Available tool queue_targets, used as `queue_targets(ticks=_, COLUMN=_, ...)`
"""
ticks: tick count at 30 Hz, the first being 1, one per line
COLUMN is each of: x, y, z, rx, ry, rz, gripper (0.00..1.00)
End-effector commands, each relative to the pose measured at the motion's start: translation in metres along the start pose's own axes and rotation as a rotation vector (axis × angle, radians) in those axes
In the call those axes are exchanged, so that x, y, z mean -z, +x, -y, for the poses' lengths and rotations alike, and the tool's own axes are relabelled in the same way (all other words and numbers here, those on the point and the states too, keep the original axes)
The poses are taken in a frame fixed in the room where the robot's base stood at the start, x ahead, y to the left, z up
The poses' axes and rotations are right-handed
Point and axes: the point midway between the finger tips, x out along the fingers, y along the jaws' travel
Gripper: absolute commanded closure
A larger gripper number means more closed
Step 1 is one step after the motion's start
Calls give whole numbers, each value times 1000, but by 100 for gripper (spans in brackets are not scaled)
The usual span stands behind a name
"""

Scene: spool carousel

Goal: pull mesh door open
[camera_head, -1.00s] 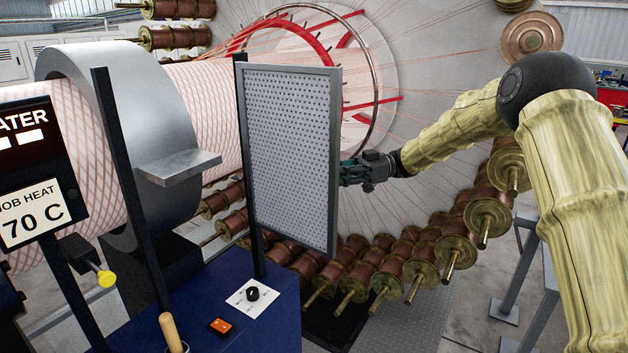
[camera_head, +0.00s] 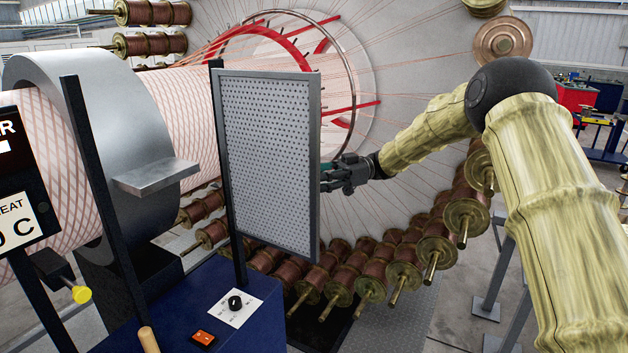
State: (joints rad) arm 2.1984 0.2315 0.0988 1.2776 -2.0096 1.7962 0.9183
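The mesh door (camera_head: 268,160) is a grey-framed perforated panel, hinged on a dark post (camera_head: 222,170) at its left. It stands swung out from the frame, with its face toward me. My gripper (camera_head: 328,178) is at the door's right edge, about halfway up. Its fingertips are partly hidden at or behind that edge, so I cannot tell whether they grip it or only touch it.
The large spool carousel (camera_head: 400,60) with copper-coloured spools (camera_head: 405,275) stands behind the door. A blue cabinet (camera_head: 190,300) with a knob (camera_head: 235,303) and a red switch (camera_head: 203,339) is below. A grey ring (camera_head: 100,90) surrounds the wrapped roll at left. Floor shows at right.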

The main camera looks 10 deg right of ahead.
Motion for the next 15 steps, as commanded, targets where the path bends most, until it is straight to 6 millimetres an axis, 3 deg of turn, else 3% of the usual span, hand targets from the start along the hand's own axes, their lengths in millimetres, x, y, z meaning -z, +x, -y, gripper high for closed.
queue_targets(ticks=5, x=0, y=-10, z=0, rx=-1, ry=-1, rz=0, gripper=65)
queue_targets(ticks=15, x=-1, y=-69, z=0, rx=-3, ry=-1, rz=0, gripper=65)
